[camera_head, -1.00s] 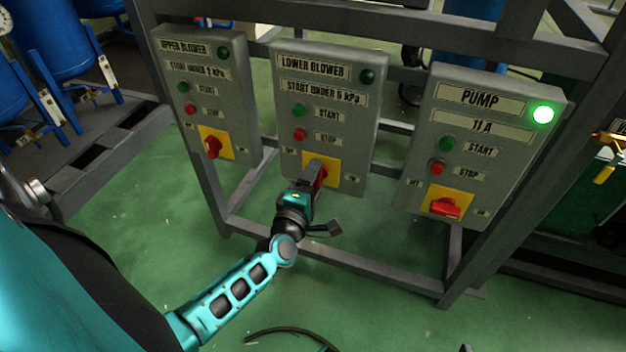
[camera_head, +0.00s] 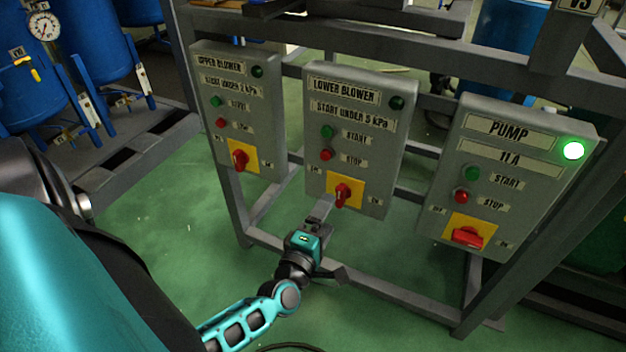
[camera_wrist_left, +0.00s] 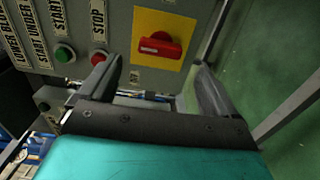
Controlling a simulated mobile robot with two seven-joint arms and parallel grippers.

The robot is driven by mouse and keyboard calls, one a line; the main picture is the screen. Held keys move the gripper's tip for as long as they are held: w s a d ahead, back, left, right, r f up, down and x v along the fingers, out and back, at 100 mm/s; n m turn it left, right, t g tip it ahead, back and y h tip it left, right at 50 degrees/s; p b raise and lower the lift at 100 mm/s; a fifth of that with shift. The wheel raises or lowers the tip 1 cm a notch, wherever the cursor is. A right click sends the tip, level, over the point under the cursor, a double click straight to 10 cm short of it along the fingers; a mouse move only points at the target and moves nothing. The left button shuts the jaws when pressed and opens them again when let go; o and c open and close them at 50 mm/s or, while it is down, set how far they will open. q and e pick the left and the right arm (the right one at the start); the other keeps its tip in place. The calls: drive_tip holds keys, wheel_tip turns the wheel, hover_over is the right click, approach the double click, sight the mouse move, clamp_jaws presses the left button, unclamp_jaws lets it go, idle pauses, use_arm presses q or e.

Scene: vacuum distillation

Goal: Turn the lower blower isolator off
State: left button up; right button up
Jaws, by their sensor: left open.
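The lower blower box (camera_head: 358,140) is the middle of three grey control boxes on the frame. Its isolator is a red handle (camera_head: 341,195) on a yellow plate, below a green and a red button. In the head view the handle stands roughly upright, slightly tilted. The left wrist view shows the same red handle (camera_wrist_left: 159,45) beyond the fingers, apart from them. My left gripper (camera_head: 318,212) is below and in front of the isolator, open and empty. In the left wrist view its two fingers (camera_wrist_left: 155,88) are spread. My right gripper is not in view.
The upper blower box (camera_head: 240,110) stands left and the pump box (camera_head: 505,180) right, with its green lamp (camera_head: 573,150) lit and its red handle (camera_head: 467,237) lying nearly level. Frame bars (camera_head: 385,292) run below. Blue tanks (camera_head: 60,80) stand at the left.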

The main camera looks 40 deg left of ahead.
use_arm(q)
drive_tip(key=v, duration=0.6)
drive_tip(key=shift+s+p, duration=0.35)
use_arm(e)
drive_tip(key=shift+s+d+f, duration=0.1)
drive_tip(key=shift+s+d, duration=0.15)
use_arm(q)
drive_tip(key=shift+d, duration=0.15)
drive_tip(key=s+d+m+g+h, duration=0.2)
drive_tip(key=d+m+g+h, duration=0.3)
drive_tip(key=m, duration=0.7)
drive_tip(key=s+d+m+g+h, duration=0.2)
drive_tip(key=d+m, duration=0.6)
drive_tip(key=m, duration=0.4)
drive_tip(key=s+a+r+y+p, duration=0.1)
drive_tip(key=a+r+p, duration=0.2)
drive_tip(key=r+p, duration=0.8)
drive_tip(key=p, duration=0.5)
drive_tip(key=shift+r+n, duration=0.15)
drive_tip(key=shift+n, duration=0.15)
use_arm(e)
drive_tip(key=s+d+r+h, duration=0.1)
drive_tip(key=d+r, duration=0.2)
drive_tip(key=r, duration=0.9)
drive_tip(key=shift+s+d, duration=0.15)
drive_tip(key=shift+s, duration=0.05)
